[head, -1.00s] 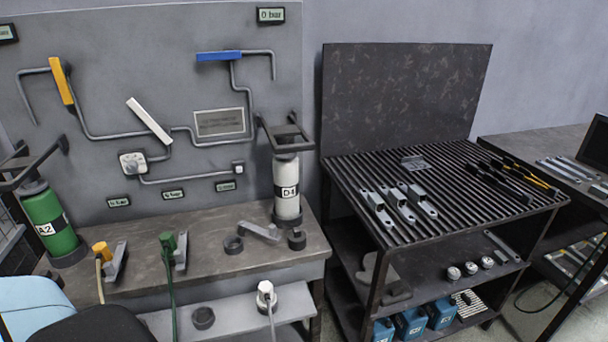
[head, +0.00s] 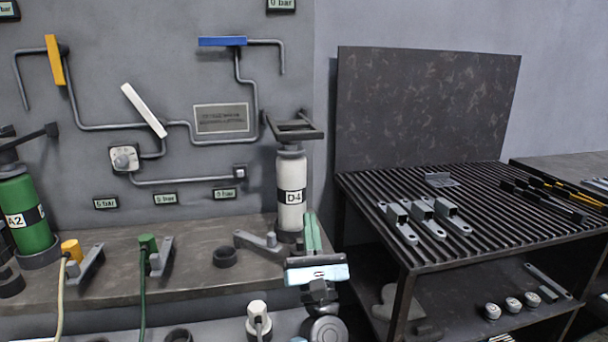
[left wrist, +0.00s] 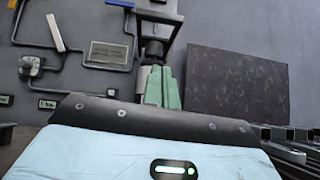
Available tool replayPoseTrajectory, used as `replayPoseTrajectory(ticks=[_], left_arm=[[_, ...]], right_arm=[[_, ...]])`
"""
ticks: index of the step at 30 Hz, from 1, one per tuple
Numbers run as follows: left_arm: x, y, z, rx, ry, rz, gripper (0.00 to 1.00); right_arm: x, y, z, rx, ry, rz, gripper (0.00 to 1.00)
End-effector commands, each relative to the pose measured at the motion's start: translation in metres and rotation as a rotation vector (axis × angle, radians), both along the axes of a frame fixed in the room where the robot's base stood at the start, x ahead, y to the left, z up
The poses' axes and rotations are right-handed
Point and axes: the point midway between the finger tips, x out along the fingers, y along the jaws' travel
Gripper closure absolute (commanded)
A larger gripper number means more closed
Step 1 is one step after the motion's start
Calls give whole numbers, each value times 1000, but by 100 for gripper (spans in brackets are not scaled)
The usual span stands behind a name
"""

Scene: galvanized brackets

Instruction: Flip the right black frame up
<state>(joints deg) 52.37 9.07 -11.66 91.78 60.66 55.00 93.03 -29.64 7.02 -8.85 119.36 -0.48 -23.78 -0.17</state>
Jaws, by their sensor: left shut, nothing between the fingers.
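The right black frame (head: 295,127) lies about level on top of the white D4 cylinder (head: 291,190), fixed to the grey wall behind. The frame also shows at the top of the left wrist view (left wrist: 158,14). My left gripper (head: 312,232) is shut and empty, with its green fingers pointing up. It is in front of and below the frame, beside the lower right of the D4 cylinder, apart from the frame. In the left wrist view the closed fingers (left wrist: 163,88) partly cover the cylinder. My right gripper is not in view.
A green A2 cylinder (head: 25,215) stands at the left. A loose grey bracket (head: 258,243) and a dark ring (head: 225,257) lie on the bench. A slatted rack (head: 480,215) with several metal brackets is at the right. Space above the bench front is free.

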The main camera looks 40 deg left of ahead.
Motion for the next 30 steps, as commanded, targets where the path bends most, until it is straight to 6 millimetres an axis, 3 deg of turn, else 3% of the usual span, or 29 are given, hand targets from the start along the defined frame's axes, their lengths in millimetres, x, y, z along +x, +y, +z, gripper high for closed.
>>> replayPoseTrajectory(ticks=[17,30], left_arm=[[5,9,13,-43,-52,-10,100],[38,48,67,-41,-54,-9,100]], right_arm=[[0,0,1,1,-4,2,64],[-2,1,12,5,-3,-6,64]])
